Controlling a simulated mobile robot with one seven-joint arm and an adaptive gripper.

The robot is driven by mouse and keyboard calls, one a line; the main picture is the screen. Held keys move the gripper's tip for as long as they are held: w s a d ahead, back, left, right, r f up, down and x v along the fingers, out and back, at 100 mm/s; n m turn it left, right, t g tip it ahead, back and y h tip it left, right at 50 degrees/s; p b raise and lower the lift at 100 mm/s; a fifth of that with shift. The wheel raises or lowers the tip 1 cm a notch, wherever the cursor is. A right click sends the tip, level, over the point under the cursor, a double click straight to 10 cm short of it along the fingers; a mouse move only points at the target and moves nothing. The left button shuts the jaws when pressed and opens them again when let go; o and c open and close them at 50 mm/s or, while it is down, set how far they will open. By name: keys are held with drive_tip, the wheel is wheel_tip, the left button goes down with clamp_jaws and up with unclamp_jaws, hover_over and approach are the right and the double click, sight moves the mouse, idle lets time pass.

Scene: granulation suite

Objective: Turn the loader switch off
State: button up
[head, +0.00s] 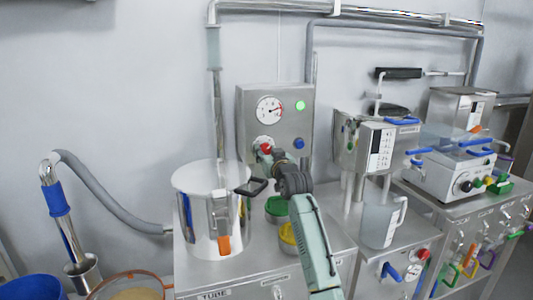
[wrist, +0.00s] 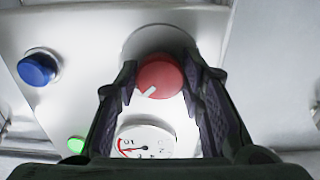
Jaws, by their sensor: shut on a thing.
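The loader's control box (head: 244,105) is a grey metal panel on the wall in the head view. It carries a round gauge (head: 268,110), a lit green lamp (head: 300,105), a blue button (head: 299,143) and a red rotary switch (head: 265,148). In the wrist view, the red switch (wrist: 160,76) sits between the two dark fingers of my gripper (wrist: 161,82), which is shut on it. Its white mark points to the lower left there. The gauge (wrist: 147,140), blue button (wrist: 38,67) and green lamp (wrist: 76,144) also show. My gripper (head: 272,155) partly covers the switch's dial in the head view.
A large steel vessel (head: 205,180) stands on the bench left of my arm. Green (head: 277,206) and yellow (head: 287,234) containers sit close by my arm. A clear jug (head: 378,225) and other machines stand to the right. Pipes run along the wall.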

drive_tip(key=shift+f+n+b, duration=0.1)
drive_tip(key=shift+n+b, duration=0.2)
drive_tip(key=shift+b, duration=0.05)
drive_tip(key=n+b, duration=0.3)
drive_tip(key=shift+n, duration=0.4)
drive_tip(key=n+b, duration=0.2)
drive_tip(key=n, duration=0.2)
drive_tip(key=shift+n, duration=0.3)
drive_tip(key=n+b, duration=0.1)
drive_tip(key=n, duration=0.3)
drive_tip(key=shift+d, duration=0.1)
drive_tip(key=n, duration=0.4)
drive_tip(key=shift+n, duration=0.3)
drive_tip(key=shift+r, duration=0.2)
drive_tip(key=o, duration=1.1)
drive_tip(key=shift+o, duration=0.2)
